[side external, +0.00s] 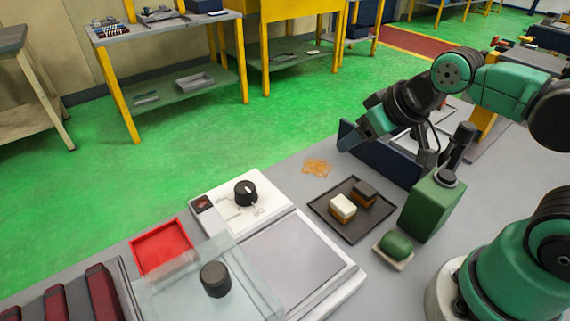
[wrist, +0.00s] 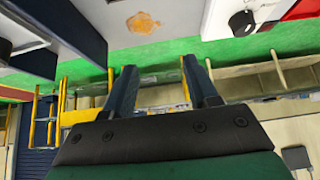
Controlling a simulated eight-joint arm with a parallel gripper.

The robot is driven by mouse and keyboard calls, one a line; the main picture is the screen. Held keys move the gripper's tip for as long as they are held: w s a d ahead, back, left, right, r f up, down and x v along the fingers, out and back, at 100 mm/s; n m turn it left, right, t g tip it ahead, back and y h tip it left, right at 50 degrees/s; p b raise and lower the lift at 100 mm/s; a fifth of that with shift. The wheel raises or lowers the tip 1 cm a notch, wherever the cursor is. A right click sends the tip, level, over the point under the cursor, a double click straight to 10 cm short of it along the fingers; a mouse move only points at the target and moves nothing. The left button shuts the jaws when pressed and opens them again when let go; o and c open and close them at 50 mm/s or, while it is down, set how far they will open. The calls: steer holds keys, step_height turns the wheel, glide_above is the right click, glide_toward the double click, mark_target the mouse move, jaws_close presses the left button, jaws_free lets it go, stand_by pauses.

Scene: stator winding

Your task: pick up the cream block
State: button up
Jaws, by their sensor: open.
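The cream block (side external: 342,206) sits in a dark shallow tray (side external: 322,211) on the grey bench in the side external view. Its top is cream and its lower part is tan. A dark-topped block (side external: 365,192) sits close behind it to the right in the same tray. My gripper is open and empty in the wrist view (wrist: 160,64), its two dark blue fingers apart. In the side external view it is up by the navy bin (side external: 385,161), behind the tray and apart from the cream block. The cream block is not visible in the wrist view.
A green canister (side external: 432,205) and a green rounded object on a small dish (side external: 396,245) stand right of the tray. A white device with a black knob (side external: 245,192) and a red tray (side external: 162,248) are to the left. An orange patch (side external: 317,168) lies behind the tray.

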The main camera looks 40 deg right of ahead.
steer(key=shift+c, duration=0.4)
steer(key=g, duration=0.7)
glide_above(340, 201)
steer(key=shift+m, duration=0.3)
step_height(340, 201, down, 7)
steer(key=shift+f, duration=3)
jaws_close()
